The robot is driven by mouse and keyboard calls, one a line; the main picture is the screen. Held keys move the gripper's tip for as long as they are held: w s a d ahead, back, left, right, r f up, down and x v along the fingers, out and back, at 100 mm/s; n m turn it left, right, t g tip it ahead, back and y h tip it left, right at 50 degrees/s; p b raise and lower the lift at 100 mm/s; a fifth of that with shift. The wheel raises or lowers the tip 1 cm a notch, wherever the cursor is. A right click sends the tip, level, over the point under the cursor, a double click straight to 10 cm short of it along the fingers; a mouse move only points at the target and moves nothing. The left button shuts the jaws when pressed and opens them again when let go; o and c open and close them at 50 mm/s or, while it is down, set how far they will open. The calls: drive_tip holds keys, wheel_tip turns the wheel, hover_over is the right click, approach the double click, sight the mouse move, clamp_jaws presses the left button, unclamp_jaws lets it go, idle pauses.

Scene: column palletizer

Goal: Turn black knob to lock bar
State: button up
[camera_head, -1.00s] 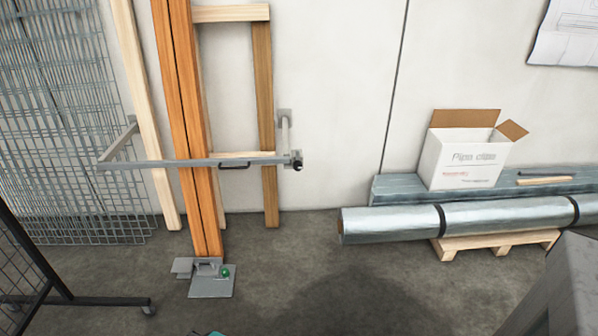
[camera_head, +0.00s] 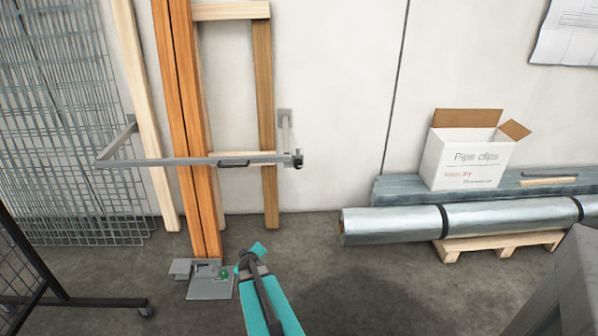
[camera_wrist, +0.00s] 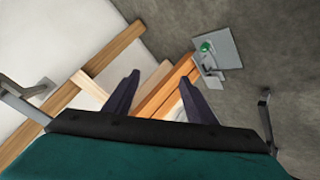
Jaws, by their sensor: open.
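The black knob (camera_head: 298,162) sits at the right end of the grey horizontal bar (camera_head: 180,161). The bar crosses in front of the orange timbers (camera_head: 186,120) and has a dark handle (camera_head: 234,163) along it. My teal arm reaches up from the bottom, below the bar and the knob. My gripper shows in the wrist view (camera_wrist: 159,77) with two dark fingers spread apart and nothing between them. The knob is not recognisable in the wrist view. The fingers cannot be made out clearly in the head view.
A metal floor plate with a green knob (camera_head: 224,274) lies at the timbers' foot. Wire mesh panels (camera_head: 60,120) lean at left. A foil-wrapped pipe (camera_head: 390,225) and a pipe clips box (camera_head: 465,155) stand at right. The floor below the knob is largely clear.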

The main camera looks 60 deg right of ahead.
drive_tip(key=s+d+r+t+h+b, duration=0.1)
drive_tip(key=s+d+r+t+h, duration=0.15)
drive_tip(key=d+r, duration=0.95)
drive_tip(key=n+t+h+b, duration=0.1)
drive_tip(key=n+t+h, duration=0.1)
drive_tip(key=h, duration=0.2)
approach(299, 166)
drive_tip(key=v, duration=0.5)
drive_tip(key=shift+w+f, duration=0.1)
drive_tip(key=shift+w+d, duration=0.1)
drive_tip(key=shift+d, duration=0.05)
drive_tip(key=shift+x, duration=6.75)
clamp_jaws()
